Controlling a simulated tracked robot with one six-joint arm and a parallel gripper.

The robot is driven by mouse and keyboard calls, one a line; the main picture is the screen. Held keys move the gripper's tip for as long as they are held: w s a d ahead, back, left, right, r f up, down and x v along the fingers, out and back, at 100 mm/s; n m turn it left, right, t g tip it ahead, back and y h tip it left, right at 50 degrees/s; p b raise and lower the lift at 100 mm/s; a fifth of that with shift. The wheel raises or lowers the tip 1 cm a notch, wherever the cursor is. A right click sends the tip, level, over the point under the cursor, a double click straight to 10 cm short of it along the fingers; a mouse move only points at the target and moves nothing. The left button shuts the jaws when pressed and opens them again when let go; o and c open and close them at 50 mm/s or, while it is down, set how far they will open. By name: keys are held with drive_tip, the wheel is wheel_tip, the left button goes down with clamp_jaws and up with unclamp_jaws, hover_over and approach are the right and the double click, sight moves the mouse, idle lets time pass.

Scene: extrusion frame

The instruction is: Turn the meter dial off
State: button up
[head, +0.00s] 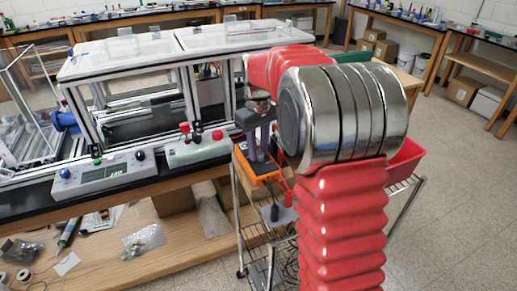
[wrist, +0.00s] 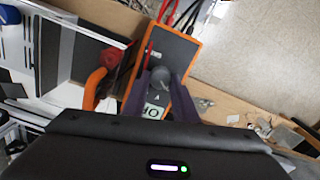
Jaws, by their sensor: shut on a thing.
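The meter (head: 262,174) is an orange-edged box on a wire cart, just right of the bench in the head view. In the wrist view its dark face (wrist: 178,47) shows, with a round grey dial (wrist: 160,75). A pale display (wrist: 154,111) below the dial shows dark letters like "OF", partly hidden. My gripper (wrist: 161,84) has its purple fingers on both sides of the dial, shut on it. In the head view my gripper (head: 260,150) reaches down onto the meter, and the dial is hidden there.
A red bin (head: 404,160) stands behind my arm on the cart. Left of the meter, the bench carries a clear-topped frame (head: 190,62), a control box with red knobs (head: 198,150) and another with a green display (head: 103,174). Red and black leads (wrist: 180,12) leave the meter. Floor at right is open.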

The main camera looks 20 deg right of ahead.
sight(258, 153)
drive_tip(key=shift+n, duration=0.6)
drive_tip(key=o, duration=1.1)
wheel_tip(258, 153, up, 14)
drive_tip(key=shift+f, duration=0.15)
idle(0.5)
